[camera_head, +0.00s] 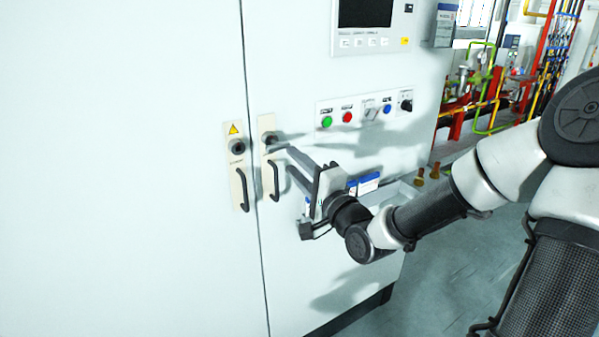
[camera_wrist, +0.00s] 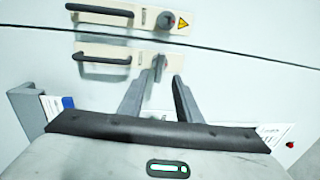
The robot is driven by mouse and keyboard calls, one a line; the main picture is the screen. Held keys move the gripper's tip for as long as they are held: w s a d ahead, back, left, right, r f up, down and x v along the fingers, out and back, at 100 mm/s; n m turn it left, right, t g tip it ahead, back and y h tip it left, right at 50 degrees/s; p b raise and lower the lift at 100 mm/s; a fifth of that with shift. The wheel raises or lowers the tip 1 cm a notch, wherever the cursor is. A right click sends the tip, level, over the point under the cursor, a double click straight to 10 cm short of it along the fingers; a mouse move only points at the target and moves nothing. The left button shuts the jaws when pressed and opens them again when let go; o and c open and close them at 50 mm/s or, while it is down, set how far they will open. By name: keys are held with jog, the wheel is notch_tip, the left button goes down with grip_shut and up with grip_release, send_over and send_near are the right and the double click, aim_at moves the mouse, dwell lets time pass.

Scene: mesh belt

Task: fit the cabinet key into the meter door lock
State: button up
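The white cabinet has two beige lock plates side by side at the door seam. The left plate (camera_head: 237,180) carries a warning triangle, a dark round lock (camera_head: 237,147) and a black handle. The right plate (camera_head: 267,166) has a handle (camera_head: 274,182) and a dark lock area (camera_head: 270,139). My gripper (camera_head: 286,158) reaches toward the right plate, its two fingers apart. In the wrist view my gripper (camera_wrist: 164,76) has a grey upright piece (camera_wrist: 159,66) between its fingertips at the right plate. I cannot tell whether this is the key, the lock or both, or whether a finger touches it.
A panel of coloured buttons (camera_head: 365,112) and a screen (camera_head: 365,14) are on the cabinet above my gripper. A pale tray (camera_head: 398,192) with blue-labelled items is beside my wrist. Red and yellow pipes (camera_head: 490,100) stand at the back right. Floor is open at lower right.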

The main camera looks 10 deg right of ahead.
aim_at(279, 148)
jog(key=shift+b+x, duration=0.8)
jog(key=shift+x, duration=3.25)
grip_shut()
jog(key=shift+s, duration=0.15)
jog(key=shift+r+p+v, duration=0.15)
jog(key=shift+p+v, duration=0.6)
jog(key=shift+v, duration=0.7)
jog(key=shift+r+p+v, duration=0.2)
jog(key=shift+p+v, duration=0.55)
jog(key=shift+v, duration=0.65)
